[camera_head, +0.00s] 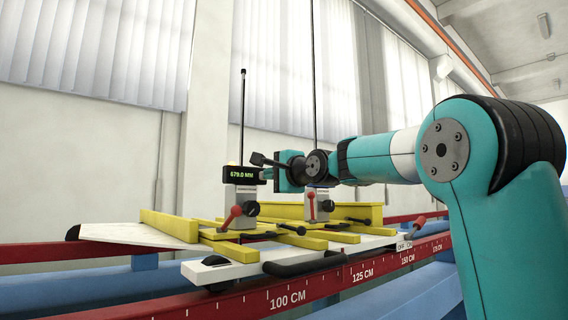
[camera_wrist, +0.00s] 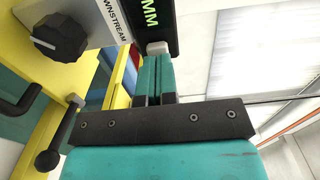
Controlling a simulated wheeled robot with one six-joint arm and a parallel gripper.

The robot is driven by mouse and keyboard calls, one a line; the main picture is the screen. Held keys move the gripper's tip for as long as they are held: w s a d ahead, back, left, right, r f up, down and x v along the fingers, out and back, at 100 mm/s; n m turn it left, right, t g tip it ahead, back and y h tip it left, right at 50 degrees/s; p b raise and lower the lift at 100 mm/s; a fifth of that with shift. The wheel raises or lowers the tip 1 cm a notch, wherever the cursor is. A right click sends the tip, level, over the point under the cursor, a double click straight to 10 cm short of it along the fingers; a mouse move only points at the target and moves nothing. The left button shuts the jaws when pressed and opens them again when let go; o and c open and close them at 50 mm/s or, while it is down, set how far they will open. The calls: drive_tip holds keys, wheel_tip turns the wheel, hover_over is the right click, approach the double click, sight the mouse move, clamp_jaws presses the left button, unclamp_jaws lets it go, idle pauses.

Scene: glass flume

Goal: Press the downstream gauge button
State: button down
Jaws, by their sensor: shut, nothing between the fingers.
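The downstream gauge (camera_head: 242,193) stands on the carriage at the left, its black display (camera_head: 241,174) lit with 679.0 MM. In the wrist view its label reads partly "WNSTREAM", with a black knob (camera_wrist: 60,35) beside it. A small pale grey button (camera_wrist: 157,47) sits at the end of the display (camera_wrist: 151,22). My gripper (camera_head: 264,174) is at the right end of the display, its fingers shut and empty. In the wrist view the teal fingertips (camera_wrist: 159,58) are right at the button; I cannot tell whether they touch it.
A second gauge (camera_head: 317,200) stands behind and to the right. Yellow bars (camera_head: 170,224) and red-handled levers (camera_head: 231,214) crowd the white carriage plate (camera_head: 215,270). A red rail with a centimetre scale (camera_head: 330,283) runs in front. Thin upright rods (camera_head: 241,120) rise from the gauges.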

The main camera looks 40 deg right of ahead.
drive_tip(key=shift+w, duration=0.4)
drive_tip(key=s+b, duration=0.6)
drive_tip(key=s, duration=0.6)
drive_tip(key=shift+s+d+r, duration=0.15)
drive_tip(key=shift+s+d, duration=0.15)
